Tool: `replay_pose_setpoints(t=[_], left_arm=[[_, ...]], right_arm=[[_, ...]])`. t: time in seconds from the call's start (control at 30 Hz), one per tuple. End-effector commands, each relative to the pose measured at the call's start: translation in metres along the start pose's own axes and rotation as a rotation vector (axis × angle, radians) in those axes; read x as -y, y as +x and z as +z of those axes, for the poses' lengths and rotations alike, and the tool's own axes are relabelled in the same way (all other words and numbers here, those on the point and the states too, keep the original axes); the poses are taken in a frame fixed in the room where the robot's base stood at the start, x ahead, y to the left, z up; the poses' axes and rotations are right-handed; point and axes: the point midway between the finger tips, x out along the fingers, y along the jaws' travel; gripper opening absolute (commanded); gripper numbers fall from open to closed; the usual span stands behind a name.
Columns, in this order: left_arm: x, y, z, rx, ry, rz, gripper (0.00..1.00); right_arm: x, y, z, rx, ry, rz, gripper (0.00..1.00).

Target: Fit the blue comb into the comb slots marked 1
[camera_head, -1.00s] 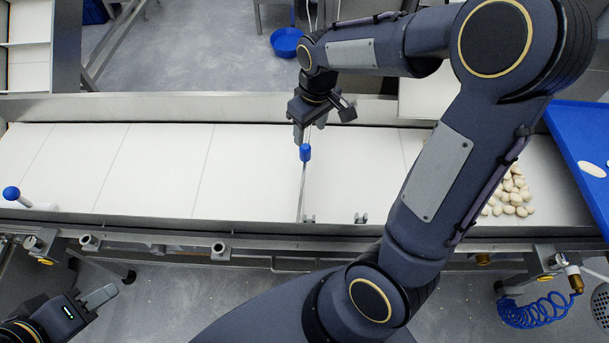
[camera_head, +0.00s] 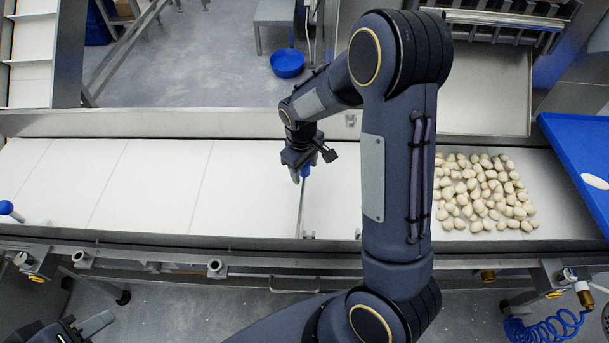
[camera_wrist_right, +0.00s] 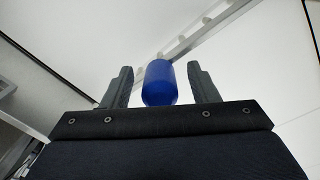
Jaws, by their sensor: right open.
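A blue cylindrical handle (camera_head: 306,170), which seems to belong to the blue comb, tops a thin metal bar lying across the white belt. My right gripper (camera_head: 299,177) is over this handle. In the right wrist view the blue handle (camera_wrist_right: 160,83) sits between the two open fingers, with a visible gap on each side. Small metal brackets (camera_head: 307,235) stand on the belt's near edge at the bar's end. No slot number is readable. My left gripper (camera_head: 95,325) is at the bottom left, mostly cut off, away from the belt.
Another blue knob (camera_head: 6,207) is at the belt's left end. My right arm hides part of the belt.

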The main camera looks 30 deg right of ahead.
Motion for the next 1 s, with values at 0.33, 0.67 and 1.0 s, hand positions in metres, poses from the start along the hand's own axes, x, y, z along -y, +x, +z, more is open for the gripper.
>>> replay_pose_setpoints(t=[0.33,0.67,1.0], left_arm=[[0.0,0.0,0.0,0.0,0.0,0.0,0.36],[0.0,0.0,0.0,0.0,0.0,0.0,0.36],[-0.001,-0.002,-0.001,0.0,0.0,0.0,0.36]], right_arm=[[0.0,-0.001,0.0,0.0,0.001,0.0,0.29],[0.0,-0.001,0.0,-0.001,0.001,0.0,0.0],[-0.001,-0.015,-0.001,-0.005,0.001,0.001,0.0]])
